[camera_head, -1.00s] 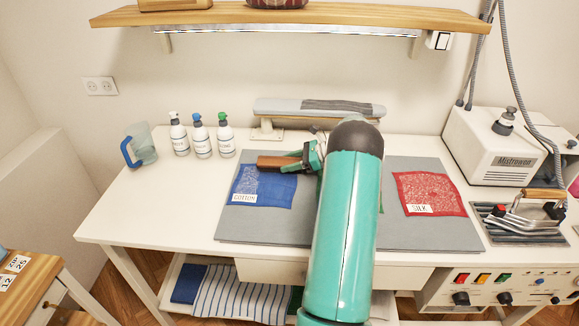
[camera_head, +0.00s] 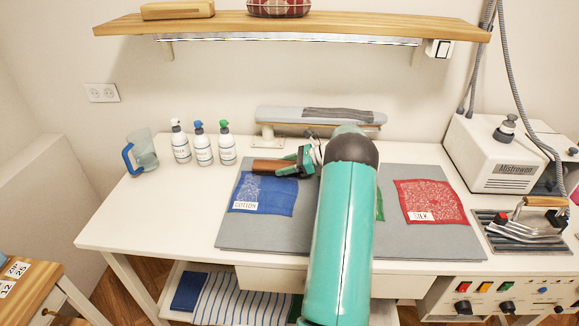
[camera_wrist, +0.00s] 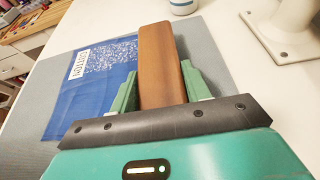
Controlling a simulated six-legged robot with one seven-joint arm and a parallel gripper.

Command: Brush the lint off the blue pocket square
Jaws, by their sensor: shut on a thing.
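The blue pocket square (camera_head: 264,194) lies flat on the grey mat with a white COTTON label (camera_head: 245,206) at its lower left. Pale lint specks show on its upper left part, and also in the wrist view (camera_wrist: 100,72). My gripper (camera_head: 290,165) is shut on a brown wooden brush (camera_wrist: 158,62), held between its green fingers. The brush (camera_head: 268,167) is at the cloth's upper edge. Its underside is hidden, so I cannot tell whether it touches the cloth.
The grey mat (camera_head: 240,236) also bears a red SILK cloth (camera_head: 430,199) with pale specks, and a green cloth mostly hidden by my arm. Several bottles (camera_head: 202,145) and a jug (camera_head: 142,150) stand at the back left. A small ironing board (camera_head: 320,117) stands behind; a steam unit (camera_head: 505,155) is right.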

